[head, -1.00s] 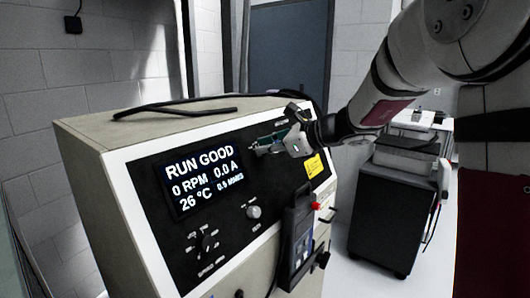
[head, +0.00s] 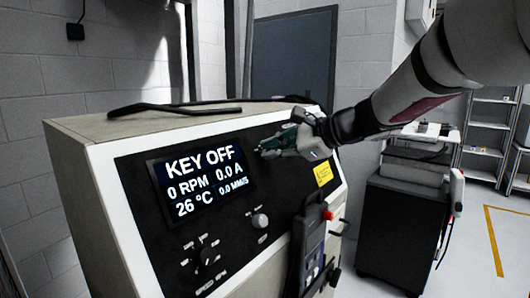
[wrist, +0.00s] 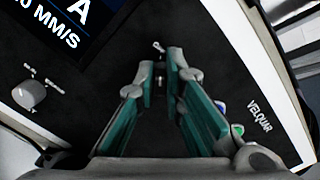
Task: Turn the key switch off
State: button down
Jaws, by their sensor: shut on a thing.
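The test cabinet's display (head: 203,181) reads KEY OFF, 0 RPM, 0.0 A and 26 °C in the head view. My gripper (head: 264,150) is at the upper right of the black panel, right of the display. In the wrist view my gripper (wrist: 160,75) has its two teal-padded fingers close together at the panel, and it is shut on the key switch. A small metal part of the key switch (wrist: 158,46) shows just beyond the fingertips. The rest of the switch is hidden by the fingers, so its angle is unclear.
A silver knob (head: 260,220) and a rotary selector (head: 206,256) sit lower on the panel. A handheld pendant (head: 308,247) hangs at the front right, near a red button and a yellow label (head: 323,175). A black cable lies on the cabinet top. A dark cart stands at right.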

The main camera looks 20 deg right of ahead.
jog(key=c, duration=1.7)
grip_release()
jog(key=v, duration=1.2)
